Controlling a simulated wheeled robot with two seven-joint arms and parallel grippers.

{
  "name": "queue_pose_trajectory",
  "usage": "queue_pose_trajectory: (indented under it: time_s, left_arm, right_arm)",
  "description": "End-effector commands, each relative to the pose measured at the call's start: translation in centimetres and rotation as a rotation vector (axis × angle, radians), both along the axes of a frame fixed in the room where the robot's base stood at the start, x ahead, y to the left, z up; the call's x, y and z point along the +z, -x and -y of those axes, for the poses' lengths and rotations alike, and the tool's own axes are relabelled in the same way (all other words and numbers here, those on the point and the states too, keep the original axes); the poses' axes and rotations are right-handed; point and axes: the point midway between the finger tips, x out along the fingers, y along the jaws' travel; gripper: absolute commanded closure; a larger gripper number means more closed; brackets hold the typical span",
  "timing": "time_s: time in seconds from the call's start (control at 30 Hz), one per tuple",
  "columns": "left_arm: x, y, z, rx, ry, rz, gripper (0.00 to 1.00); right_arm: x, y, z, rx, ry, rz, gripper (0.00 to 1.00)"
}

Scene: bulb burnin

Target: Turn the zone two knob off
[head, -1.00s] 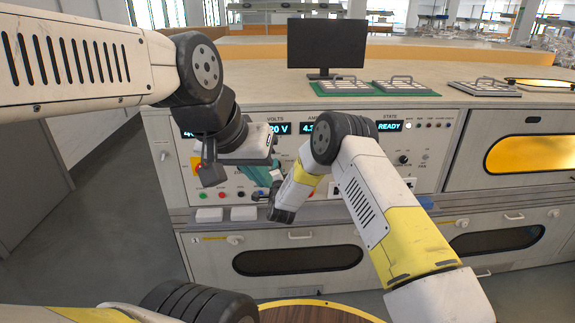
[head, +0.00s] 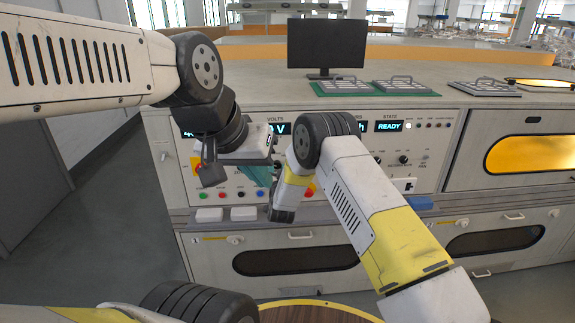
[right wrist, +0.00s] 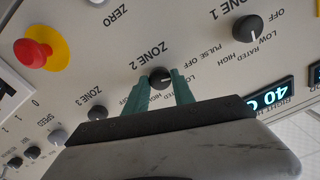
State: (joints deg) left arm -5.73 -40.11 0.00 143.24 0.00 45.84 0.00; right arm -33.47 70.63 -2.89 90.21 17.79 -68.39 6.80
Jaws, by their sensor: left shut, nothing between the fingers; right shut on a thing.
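The zone two knob (right wrist: 160,77) is dark and round, in the middle of the right wrist view under the "ZONE 2" label. My right gripper (right wrist: 159,83) has its teal fingers on both sides of the knob and is shut on it. The knob's white mark points right in that view; fingers partly hide its setting labels. In the head view the right hand (head: 284,202) is at the panel, its fingers hidden. My left gripper (head: 262,175) is shut and empty, in front of the panel's left part.
A red stop button on yellow (right wrist: 42,52) and the zone three knob (right wrist: 97,113) are near the right gripper. Another knob (right wrist: 248,28) is on the far side. A display reads READY (head: 388,126). A monitor (head: 326,46) stands on the bench top.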

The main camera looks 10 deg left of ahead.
Motion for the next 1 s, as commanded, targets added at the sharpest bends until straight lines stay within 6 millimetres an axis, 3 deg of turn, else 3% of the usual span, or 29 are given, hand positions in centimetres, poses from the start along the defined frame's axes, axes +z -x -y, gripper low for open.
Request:
queue_pose_trajectory:
  time_s: [0.3,0.8,0.83,0.93,1.0]
  left_arm:
    - [0.0,0.0,0.0,0.0,0.0,0.0,1.0]
    - [0.0,0.0,0.0,0.0,0.0,0.0,1.0]
    - [0.0,0.0,0.0,0.0,0.0,0.0,1.0]
    - [0.0,0.0,0.0,0.0,0.0,0.0,1.0]
    - [0.0,0.0,0.0,0.0,0.0,0.0,1.0]
  right_arm:
    - [-0.16,0.06,-0.01,0.0,0.101,0.025,1.0]
    - [-0.19,0.07,0.02,0.0,0.117,0.029,1.0]
    - [-0.18,0.07,0.02,0.0,0.117,0.029,0.66]
    - [-0.15,0.05,0.02,0.0,0.117,0.03,0.48]
    - [-0.11,0.04,0.0,0.001,0.116,0.031,0.48]
